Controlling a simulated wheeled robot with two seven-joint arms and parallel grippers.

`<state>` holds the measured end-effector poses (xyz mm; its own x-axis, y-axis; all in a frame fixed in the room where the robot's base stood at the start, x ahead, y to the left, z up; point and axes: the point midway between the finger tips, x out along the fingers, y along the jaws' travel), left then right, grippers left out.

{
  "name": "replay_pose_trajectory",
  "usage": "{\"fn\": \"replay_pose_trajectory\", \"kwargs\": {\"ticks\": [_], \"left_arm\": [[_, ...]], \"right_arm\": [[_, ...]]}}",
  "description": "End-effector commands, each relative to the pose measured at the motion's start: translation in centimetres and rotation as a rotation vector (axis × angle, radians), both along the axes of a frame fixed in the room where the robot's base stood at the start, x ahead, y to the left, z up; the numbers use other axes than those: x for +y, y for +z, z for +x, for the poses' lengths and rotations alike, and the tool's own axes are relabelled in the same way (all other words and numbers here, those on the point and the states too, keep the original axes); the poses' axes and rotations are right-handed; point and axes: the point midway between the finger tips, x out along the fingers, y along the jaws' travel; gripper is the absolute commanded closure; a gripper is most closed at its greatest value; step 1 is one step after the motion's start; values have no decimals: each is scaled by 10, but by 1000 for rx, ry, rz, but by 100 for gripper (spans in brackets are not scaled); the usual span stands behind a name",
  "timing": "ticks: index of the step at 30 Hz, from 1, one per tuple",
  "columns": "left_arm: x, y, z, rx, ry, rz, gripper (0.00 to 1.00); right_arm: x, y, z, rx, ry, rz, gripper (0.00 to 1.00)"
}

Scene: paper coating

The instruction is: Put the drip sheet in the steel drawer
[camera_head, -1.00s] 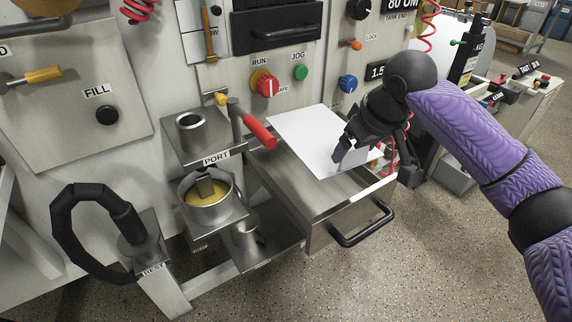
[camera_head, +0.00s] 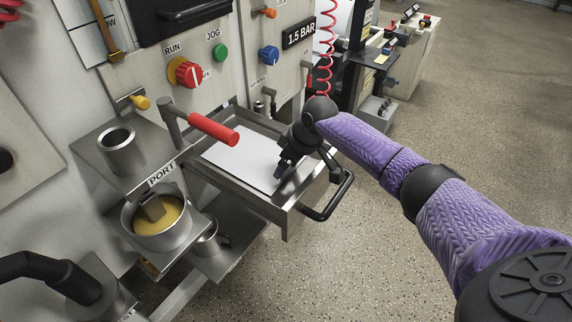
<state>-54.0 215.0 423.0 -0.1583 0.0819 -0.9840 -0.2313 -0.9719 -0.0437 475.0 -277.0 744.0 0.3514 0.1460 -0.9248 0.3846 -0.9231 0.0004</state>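The white drip sheet (camera_head: 243,158) lies flat inside the open steel drawer (camera_head: 262,205), which is pulled out from the machine front. My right gripper (camera_head: 306,172) is over the front right part of the drawer, at the sheet's right edge. Its fingers look spread apart, with nothing clearly held between them. The gripper hides part of the sheet's right edge and the drawer's right side. I cannot tell whether a fingertip touches the sheet. My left gripper is out of view.
The drawer's black handle (camera_head: 328,200) sticks out in front. A red-handled lever (camera_head: 212,129) juts out over the drawer's left side. A pot of yellow liquid (camera_head: 158,222) and a steel cup (camera_head: 121,152) stand to the left. Speckled floor is free at the right.

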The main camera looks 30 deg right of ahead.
Motion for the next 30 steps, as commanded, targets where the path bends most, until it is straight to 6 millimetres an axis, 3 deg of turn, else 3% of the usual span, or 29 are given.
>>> {"fn": "replay_pose_trajectory", "kwargs": {"ticks": [7,8,9,17,24,30], "left_arm": [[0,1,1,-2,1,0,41],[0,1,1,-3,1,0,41],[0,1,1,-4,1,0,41],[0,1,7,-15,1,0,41],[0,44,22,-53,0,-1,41],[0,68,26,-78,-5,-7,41]], "right_arm": [[0,-1,0,0,-1,0,72],[0,-1,0,1,-1,0,8],[0,-1,0,0,-1,0,0],[0,3,0,-1,0,0,0],[-9,67,-20,-6,0,-2,0],[-15,107,-37,-4,0,-1,0]]}}
